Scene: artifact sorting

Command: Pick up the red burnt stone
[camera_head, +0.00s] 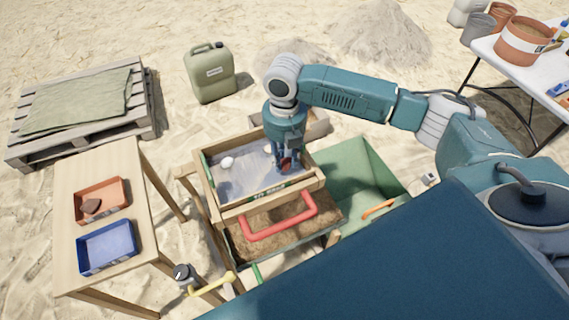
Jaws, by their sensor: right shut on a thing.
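My right gripper (285,163) points down into the wooden sieve box (258,199) in the head view. It is shut on a small dark red stone (285,164), which shows between its fingertips near the right side of the sieve. The gripper hides part of the stone, and I cannot tell whether it touches the sieve floor. A white lump (227,162) lies on the sieve floor at the left. Another pale piece (267,149) shows partly beside the gripper. My left gripper is not in view.
A wooden table (133,205) at the left holds an orange tray (121,216) with a brown piece (91,206), and a blue tray (107,262). A red handle (279,236) spans the sieve's front. A green bin (365,159) stands at the right. A jerrycan (210,74) stands behind.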

